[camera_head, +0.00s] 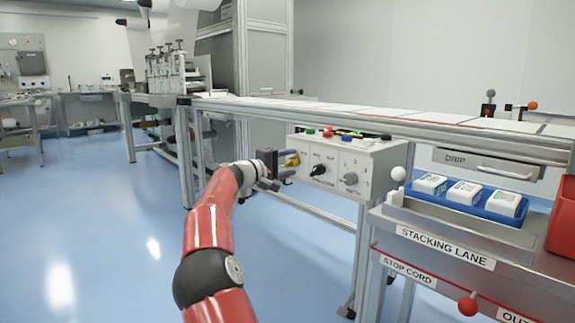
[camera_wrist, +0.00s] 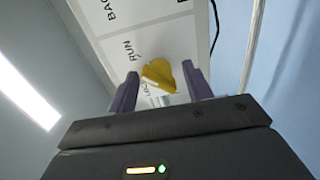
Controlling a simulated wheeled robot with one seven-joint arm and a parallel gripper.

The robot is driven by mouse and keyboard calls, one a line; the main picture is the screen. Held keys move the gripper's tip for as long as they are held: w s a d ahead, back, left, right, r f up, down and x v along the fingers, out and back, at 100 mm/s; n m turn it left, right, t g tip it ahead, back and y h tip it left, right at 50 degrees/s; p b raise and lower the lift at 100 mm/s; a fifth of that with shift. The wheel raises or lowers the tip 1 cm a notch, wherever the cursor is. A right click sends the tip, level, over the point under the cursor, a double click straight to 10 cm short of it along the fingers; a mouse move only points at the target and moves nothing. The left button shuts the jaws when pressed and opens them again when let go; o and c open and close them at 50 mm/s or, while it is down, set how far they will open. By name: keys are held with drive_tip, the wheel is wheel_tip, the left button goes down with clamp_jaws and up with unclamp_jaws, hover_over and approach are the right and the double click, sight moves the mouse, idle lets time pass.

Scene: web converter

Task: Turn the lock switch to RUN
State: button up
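The yellow lock switch (camera_head: 292,160) is on the left of the front face of a white control box (camera_head: 370,165). In the wrist view the yellow switch (camera_wrist: 166,76) lies between my two purple fingers, with a white mark on its left side. The RUN label (camera_wrist: 132,50) is above and left of the switch; a partly hidden label that seems to read LOCK (camera_wrist: 151,96) is below its left side. I cannot tell exactly which label the switch points to. My gripper (camera_wrist: 160,84) is open, one finger on either side, with gaps visible. It also shows in the head view (camera_head: 284,170).
A conveyor rail (camera_head: 400,130) runs above and behind. A stacking lane table (camera_head: 450,262) stands at right. The floor at left is clear.

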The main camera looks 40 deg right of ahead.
drive_tip(key=a, duration=0.7)
drive_tip(key=shift+s+a, duration=0.3)
drive_tip(key=shift+a, duration=0.1)
